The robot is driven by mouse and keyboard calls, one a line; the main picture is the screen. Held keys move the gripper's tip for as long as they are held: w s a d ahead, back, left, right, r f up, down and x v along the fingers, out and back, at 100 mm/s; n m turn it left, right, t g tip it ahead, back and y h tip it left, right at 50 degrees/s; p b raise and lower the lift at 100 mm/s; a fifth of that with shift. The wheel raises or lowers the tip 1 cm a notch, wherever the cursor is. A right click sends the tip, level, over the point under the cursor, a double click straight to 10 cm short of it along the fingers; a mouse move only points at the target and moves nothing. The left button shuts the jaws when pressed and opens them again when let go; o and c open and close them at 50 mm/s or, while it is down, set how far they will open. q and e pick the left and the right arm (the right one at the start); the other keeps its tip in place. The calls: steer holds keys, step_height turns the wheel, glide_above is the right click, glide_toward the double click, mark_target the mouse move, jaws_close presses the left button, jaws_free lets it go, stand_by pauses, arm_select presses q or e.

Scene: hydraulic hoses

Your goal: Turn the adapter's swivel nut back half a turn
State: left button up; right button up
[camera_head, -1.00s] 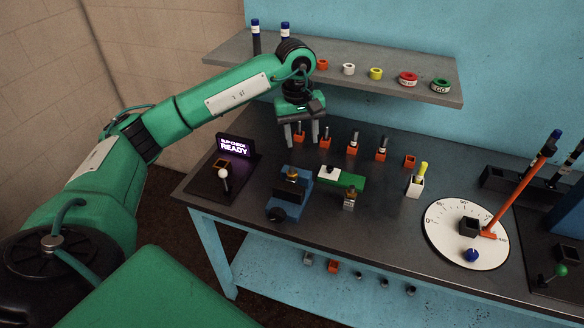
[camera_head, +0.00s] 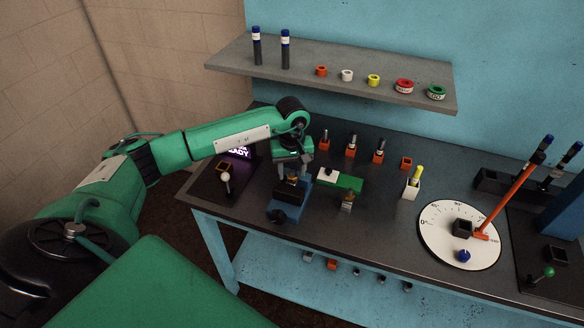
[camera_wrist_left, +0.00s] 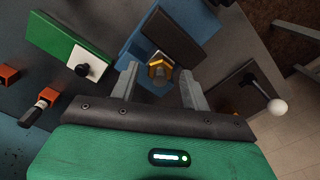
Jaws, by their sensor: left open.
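The adapter (camera_head: 292,181), a small brass-coloured fitting, stands in the blue vise (camera_head: 284,205) at the left part of the bench. In the left wrist view the adapter (camera_wrist_left: 158,68) shows a gold hex nut around a dark centre. My left gripper (camera_head: 293,171) is above the vise, pointing down. In the wrist view my left gripper (camera_wrist_left: 160,76) is open, with one finger on each side of the adapter and visible gaps between. The fingers look apart from the nut. Their exact height over it is hard to tell. My right gripper is not in view.
A white-knobbed lever (camera_head: 226,179) is on the left. Several orange holders with fittings (camera_head: 351,148) stand behind. A round dial (camera_head: 459,236) with an orange-handled tool lies right. A shelf (camera_head: 330,78) hangs above.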

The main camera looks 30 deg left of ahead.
arm_select(q)
steer(key=shift+f, duration=0.35)
steer(key=c, duration=1)
